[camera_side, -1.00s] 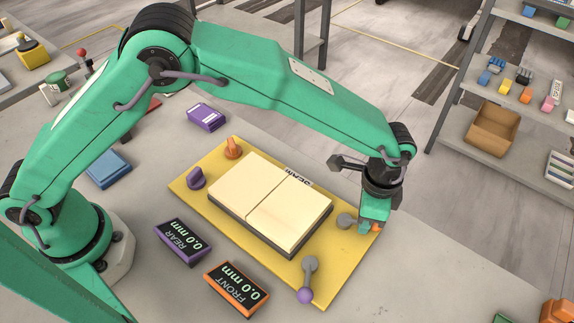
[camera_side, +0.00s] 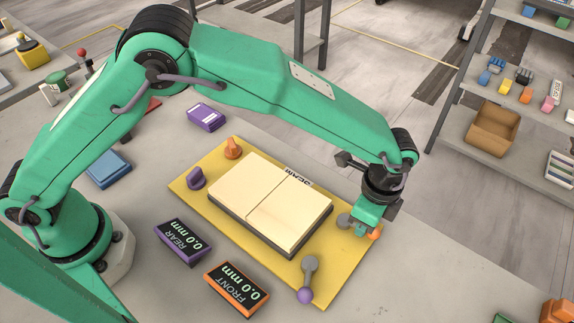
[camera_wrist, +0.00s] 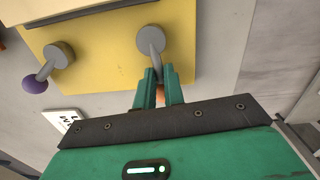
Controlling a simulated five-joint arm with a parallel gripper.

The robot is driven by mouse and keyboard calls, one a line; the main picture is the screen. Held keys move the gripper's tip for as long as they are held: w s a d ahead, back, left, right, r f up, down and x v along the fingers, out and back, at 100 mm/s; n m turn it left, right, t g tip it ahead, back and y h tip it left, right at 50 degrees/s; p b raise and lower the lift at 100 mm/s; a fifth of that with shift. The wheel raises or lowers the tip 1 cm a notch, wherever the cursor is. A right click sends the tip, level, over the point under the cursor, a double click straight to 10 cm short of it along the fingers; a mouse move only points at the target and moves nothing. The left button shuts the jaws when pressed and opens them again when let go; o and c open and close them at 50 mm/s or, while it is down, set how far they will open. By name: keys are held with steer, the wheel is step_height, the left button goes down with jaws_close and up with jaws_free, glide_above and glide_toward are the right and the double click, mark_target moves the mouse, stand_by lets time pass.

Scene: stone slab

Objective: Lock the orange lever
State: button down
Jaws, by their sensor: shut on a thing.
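The orange lever has a grey round pivot and arm (camera_wrist: 150,42) at the edge of the yellow plate (camera_wrist: 105,45). Its orange knob (camera_side: 376,232) shows beside my gripper (camera_side: 364,226) in the side view. In the wrist view my gripper (camera_wrist: 160,88) has its green fingers on both sides of the lever's end, with a little orange (camera_wrist: 160,96) between them. It is shut on the lever, and the fingers hide part of it. A second grey lever with a purple knob (camera_side: 305,295) sits on the plate's front corner, apart from my gripper.
Two pale blocks (camera_side: 270,200) lie on a dark base in the middle of the plate. An orange knob (camera_side: 233,147) and a purple knob (camera_side: 196,178) stand at its far end. The REAR (camera_side: 181,243) and FRONT (camera_side: 237,288) displays both read 0.0 mm.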

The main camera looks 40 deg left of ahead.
steer(key=shift+r+m, duration=0.1)
steer(key=shift+m, duration=0.4)
steer(key=c, duration=1.5)
jaws_free()
steer(key=shift+s, duration=0.1)
steer(key=shift+w+d+r, duration=0.1)
steer(key=shift+r, duration=1.85)
steer(key=shift+w+d+r, duration=0.1)
steer(key=shift+r, duration=1.85)
